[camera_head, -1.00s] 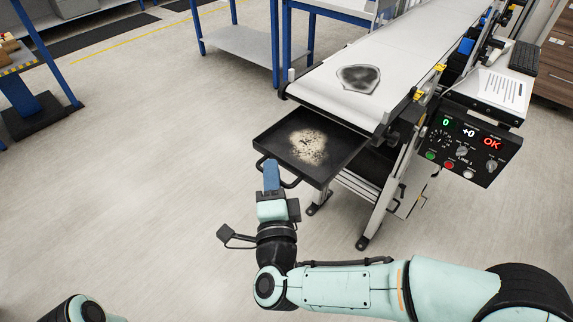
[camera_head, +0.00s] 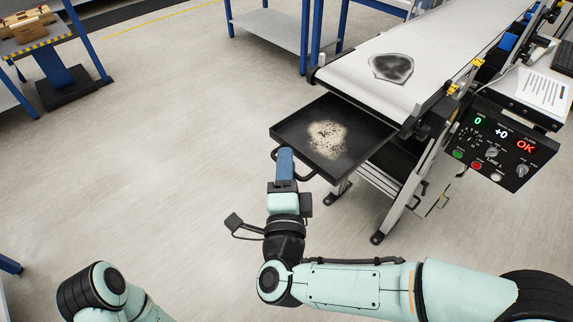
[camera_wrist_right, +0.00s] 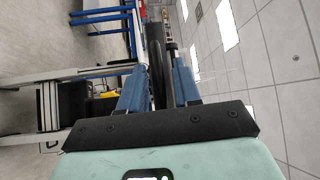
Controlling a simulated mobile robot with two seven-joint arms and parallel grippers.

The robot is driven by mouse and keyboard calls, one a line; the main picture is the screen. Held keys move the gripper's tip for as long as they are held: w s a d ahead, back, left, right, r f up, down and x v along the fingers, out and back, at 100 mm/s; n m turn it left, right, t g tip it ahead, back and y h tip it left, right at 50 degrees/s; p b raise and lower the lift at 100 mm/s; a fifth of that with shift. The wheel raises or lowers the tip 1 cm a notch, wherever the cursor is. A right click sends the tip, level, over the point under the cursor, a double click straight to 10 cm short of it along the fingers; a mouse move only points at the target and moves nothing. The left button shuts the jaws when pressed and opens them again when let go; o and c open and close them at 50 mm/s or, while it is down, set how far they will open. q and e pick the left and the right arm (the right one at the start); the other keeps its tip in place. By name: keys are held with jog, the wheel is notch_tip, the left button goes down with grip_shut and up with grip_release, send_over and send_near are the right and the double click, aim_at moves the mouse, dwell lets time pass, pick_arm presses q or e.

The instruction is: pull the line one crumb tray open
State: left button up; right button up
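The crumb tray (camera_head: 375,128) is a shallow black tray with a pale, crumbly heap (camera_head: 327,138) in it. It sticks out from under the end of the white belt conveyor, pulled partly out. Its dark handle (camera_head: 304,177) is on the near side. My right gripper (camera_head: 285,165) is at this handle, its blue fingers pointing toward the tray. In the right wrist view the two fingers (camera_wrist_right: 158,88) sit on either side of the dark handle bar (camera_wrist_right: 155,55), closed around it. My left arm shows at the lower left, but its gripper is out of view.
The white conveyor (camera_head: 350,75) carries a dark-patterned piece (camera_head: 391,67). A control panel (camera_head: 500,145) with a red OK hangs at its right side. Conveyor legs (camera_head: 398,205) stand right of the tray. The floor left and in front of the tray is clear.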

pick_arm(q)
jog(key=shift+s+f, duration=0.35)
pick_arm(e)
jog(key=s+a+f, duration=0.1)
jog(key=s, duration=1.2)
jog(key=shift+a+f, duration=0.25)
jog(key=shift+f, duration=0.15)
